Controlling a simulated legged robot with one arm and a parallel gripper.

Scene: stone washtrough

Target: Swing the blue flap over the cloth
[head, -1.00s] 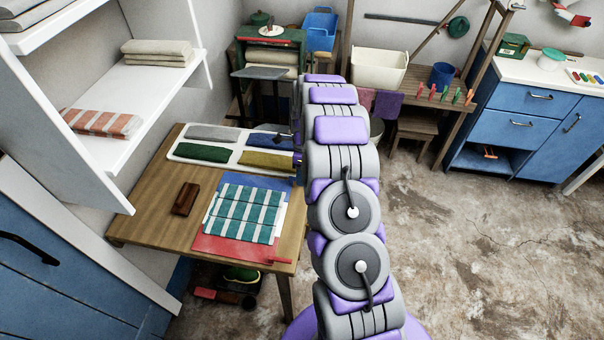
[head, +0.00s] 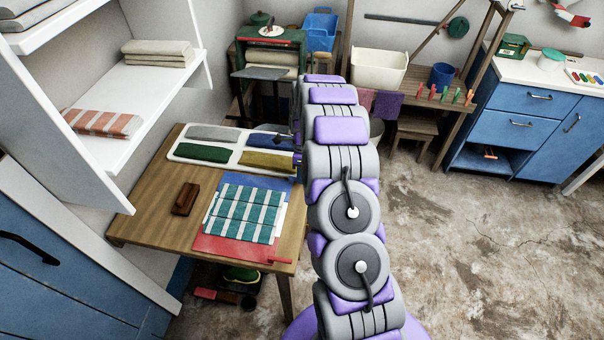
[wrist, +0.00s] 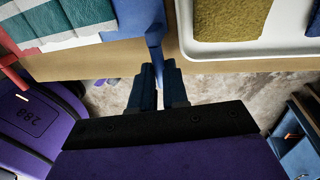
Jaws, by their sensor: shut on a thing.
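The teal and white striped cloth (head: 243,213) lies flat on a folding board on the wooden table; it also shows at the upper left of the wrist view (wrist: 60,22). The blue flap (head: 281,184) lies open, flat along the far side of the cloth, mostly uncovered. In the wrist view the blue flap (wrist: 133,16) has a blue tab (wrist: 154,40) sticking out past the table edge. My gripper (wrist: 158,78) is shut on this tab, its dark fingers either side of it. In the head view my arm hides the tab and the fingertips.
The red flap (head: 232,248) lies open on the near side. A white tray (head: 238,152) with several folded cloths stands beyond the board. A brown brush-like block (head: 185,198) lies left of it. A white shelf (head: 140,95) overhangs the table's left. Floor (head: 470,250) at right is clear.

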